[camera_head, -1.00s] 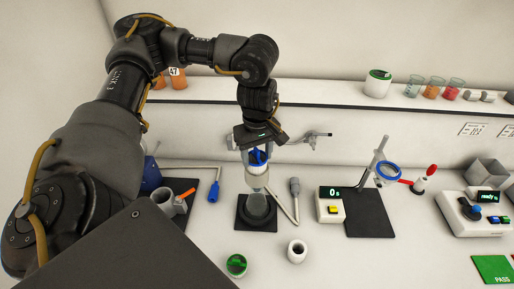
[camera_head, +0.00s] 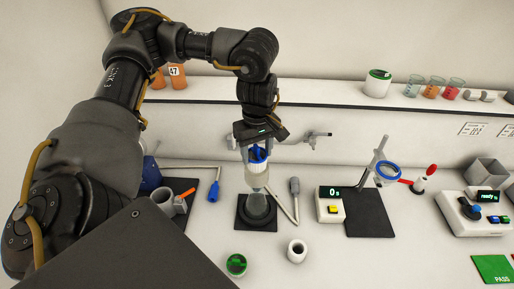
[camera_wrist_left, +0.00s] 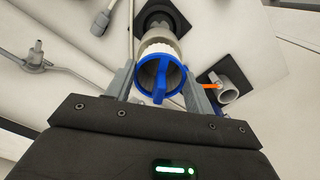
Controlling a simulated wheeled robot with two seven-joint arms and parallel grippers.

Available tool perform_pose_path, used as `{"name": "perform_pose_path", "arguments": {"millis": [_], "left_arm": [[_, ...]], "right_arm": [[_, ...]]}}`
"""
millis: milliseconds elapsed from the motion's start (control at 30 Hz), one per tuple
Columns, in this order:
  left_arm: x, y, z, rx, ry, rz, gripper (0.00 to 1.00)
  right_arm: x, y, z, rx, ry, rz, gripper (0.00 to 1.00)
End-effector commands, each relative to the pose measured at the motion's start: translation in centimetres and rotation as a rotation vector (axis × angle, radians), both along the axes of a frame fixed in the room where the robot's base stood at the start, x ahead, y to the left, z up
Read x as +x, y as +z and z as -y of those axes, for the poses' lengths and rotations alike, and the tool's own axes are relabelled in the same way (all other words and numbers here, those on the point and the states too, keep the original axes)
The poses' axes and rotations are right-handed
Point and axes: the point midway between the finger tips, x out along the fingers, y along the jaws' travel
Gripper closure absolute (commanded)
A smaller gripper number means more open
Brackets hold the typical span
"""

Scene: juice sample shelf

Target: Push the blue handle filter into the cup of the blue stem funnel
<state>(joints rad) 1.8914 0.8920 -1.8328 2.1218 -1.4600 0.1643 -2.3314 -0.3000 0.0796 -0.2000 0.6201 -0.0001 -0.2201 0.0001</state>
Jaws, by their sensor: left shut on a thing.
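The blue handle filter (camera_head: 258,154) shows a blue rim with a raised blue bar; in the left wrist view (camera_wrist_left: 160,92) it faces the camera. My left gripper (camera_wrist_left: 160,84) is shut with its fingers on opposite sides of the blue rim, pointing down. A pale, ribbed body (camera_wrist_left: 158,47) shows below the rim. I cannot tell where the filter ends and the funnel cup begins, or how deep it sits; the blue stem is not clear. My right gripper is not in view.
A scale display (camera_head: 330,203), green-topped pot (camera_head: 236,265) and white cup (camera_head: 297,251) stand nearby. A clamp (camera_head: 318,137) sticks out behind.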

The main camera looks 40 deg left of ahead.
Motion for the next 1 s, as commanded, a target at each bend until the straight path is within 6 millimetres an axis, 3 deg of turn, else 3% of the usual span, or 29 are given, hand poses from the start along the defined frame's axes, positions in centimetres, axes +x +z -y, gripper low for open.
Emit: {"name": "perform_pose_path", "arguments": {"millis": [1000], "left_arm": [[0.0,-2.0,0.0,-0.001,0.001,0.0,0.69]], "right_arm": [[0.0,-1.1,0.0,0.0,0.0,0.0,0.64]]}}
